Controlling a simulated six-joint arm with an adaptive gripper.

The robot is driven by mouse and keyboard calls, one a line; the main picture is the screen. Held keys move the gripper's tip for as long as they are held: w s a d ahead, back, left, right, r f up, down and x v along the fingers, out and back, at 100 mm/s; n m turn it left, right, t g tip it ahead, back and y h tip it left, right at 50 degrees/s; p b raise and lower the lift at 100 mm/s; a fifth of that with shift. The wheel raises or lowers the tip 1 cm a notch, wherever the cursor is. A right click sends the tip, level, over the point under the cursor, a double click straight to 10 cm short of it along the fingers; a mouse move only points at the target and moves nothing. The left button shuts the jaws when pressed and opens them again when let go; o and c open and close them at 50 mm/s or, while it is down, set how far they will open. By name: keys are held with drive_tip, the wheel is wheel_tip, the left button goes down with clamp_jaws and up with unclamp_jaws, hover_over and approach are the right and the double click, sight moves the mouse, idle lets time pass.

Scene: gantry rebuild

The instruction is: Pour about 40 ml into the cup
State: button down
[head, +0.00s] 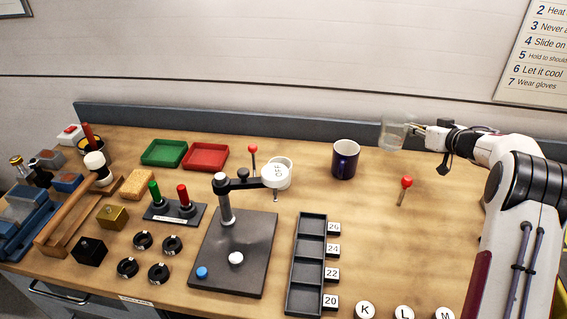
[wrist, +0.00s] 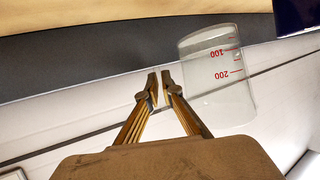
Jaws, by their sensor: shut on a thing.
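A clear glass beaker (head: 391,134) is at the tips of my gripper (head: 418,129) in the head view, above the back of the bench. In the wrist view the beaker (wrist: 222,75) shows red marks 100 and 200, beside my nearly closed fingertips (wrist: 160,86). My gripper is shut on it; the exact contact is hard to see. The beaker looks close to upright, and I cannot make out the liquid level. The cup, a dark blue mug (head: 345,161), stands upright on the bench to the left of the beaker. Part of it shows in the wrist view's corner (wrist: 297,15).
A red-knobbed pin (head: 406,183) stands right of the mug. A stand with a white ring (head: 280,172) is to its left, with a slotted tray (head: 308,262) in front. A low grey rail (head: 300,121) runs along the back. The bench around the mug's front is clear.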

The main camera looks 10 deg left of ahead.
wheel_tip(320, 180, up, 9)
drive_tip(key=shift+f, duration=0.2)
drive_tip(key=s+a+n+g+y, duration=0.2)
drive_tip(key=a+n+g+y, duration=0.3)
drive_tip(key=a, duration=2.2)
drive_tip(key=shift+n, duration=0.5)
drive_tip(key=f, duration=1.1)
drive_tip(key=shift+a+f, duration=0.1)
drive_tip(key=shift+a, duration=0.25)
drive_tip(key=s+a+r+n+t+h, duration=0.2)
drive_tip(key=s+a+r+n+t, duration=0.3)
drive_tip(key=r+n, duration=0.3)
drive_tip(key=shift+s+r, duration=0.9)
drive_tip(key=shift+r, duration=0.1)
